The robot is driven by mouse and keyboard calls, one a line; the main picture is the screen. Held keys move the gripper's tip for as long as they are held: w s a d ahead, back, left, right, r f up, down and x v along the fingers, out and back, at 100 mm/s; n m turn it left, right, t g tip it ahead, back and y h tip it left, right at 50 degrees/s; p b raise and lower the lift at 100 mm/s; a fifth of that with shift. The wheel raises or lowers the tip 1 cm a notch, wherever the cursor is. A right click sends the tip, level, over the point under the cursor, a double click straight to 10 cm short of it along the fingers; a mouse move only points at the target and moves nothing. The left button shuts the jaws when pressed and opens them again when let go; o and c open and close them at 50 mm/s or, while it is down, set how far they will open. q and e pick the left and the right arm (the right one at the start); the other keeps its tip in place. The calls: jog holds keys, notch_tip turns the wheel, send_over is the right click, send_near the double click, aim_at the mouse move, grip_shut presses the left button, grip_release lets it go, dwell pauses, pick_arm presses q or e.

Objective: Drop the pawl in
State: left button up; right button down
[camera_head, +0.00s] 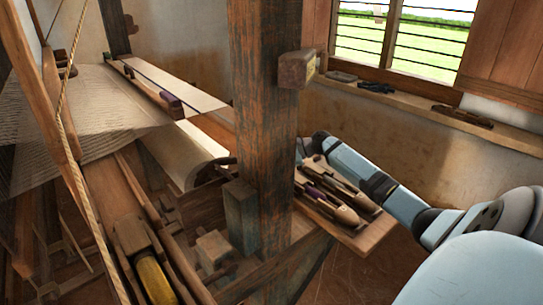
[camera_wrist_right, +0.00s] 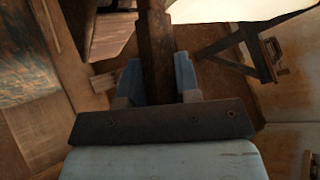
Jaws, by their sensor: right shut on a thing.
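My right gripper (camera_wrist_right: 158,88) is shut on a dark brown bar, which looks to be the pawl (camera_wrist_right: 156,45). My left gripper is not in view.
The thick wooden post (camera_head: 263,120) blocks much of the head view. A wooden tray (camera_head: 368,238) with several shuttles stands right of it. Small tools lie on the windowsill (camera_head: 425,108). Loom beams and a rope (camera_head: 75,190) fill the left side.

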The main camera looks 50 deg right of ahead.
jog(key=shift+r, duration=0.1)
jog(key=c, duration=0.8)
grip_release()
jog(key=shift+c, duration=0.2)
pick_arm(q)
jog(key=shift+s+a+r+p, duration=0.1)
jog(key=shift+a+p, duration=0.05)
jog(key=shift+p, duration=0.55)
pick_arm(e)
jog(key=v, duration=1.4)
